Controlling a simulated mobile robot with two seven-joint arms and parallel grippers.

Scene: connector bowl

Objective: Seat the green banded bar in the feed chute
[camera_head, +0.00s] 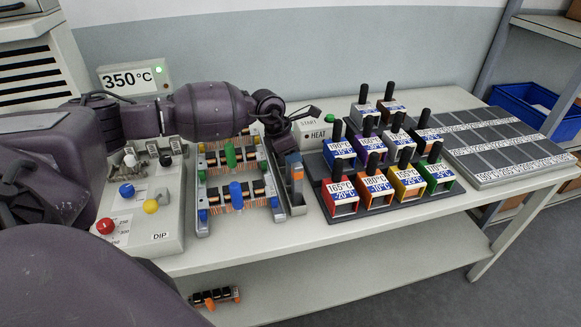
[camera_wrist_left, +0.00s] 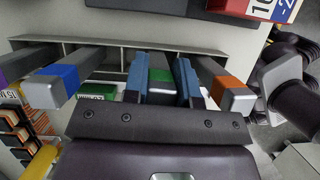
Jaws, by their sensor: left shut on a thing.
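My left gripper (camera_head: 291,156) is above the narrow grey holder (camera_head: 298,209) beside the coil frame in the head view. In the left wrist view, its blue fingers (camera_wrist_left: 160,82) are shut on the green banded bar (camera_wrist_left: 160,76), a grey bar with a green band. The bar lies between a blue banded bar (camera_wrist_left: 52,86) and an orange banded bar (camera_wrist_left: 231,92), apart from both. A grey walled part with divisions (camera_wrist_left: 215,48) is beyond the bars. I cannot tell which part is the feed chute, nor whether the bar touches it. My right gripper is out of view.
The coil frame (camera_head: 202,220) and the DIP control box (camera_head: 150,215) stand left of the holder. Several coloured temperature boxes (camera_head: 345,207) with black handles crowd its right side. A HEAT box (camera_head: 315,134) is behind. The front table strip is clear.

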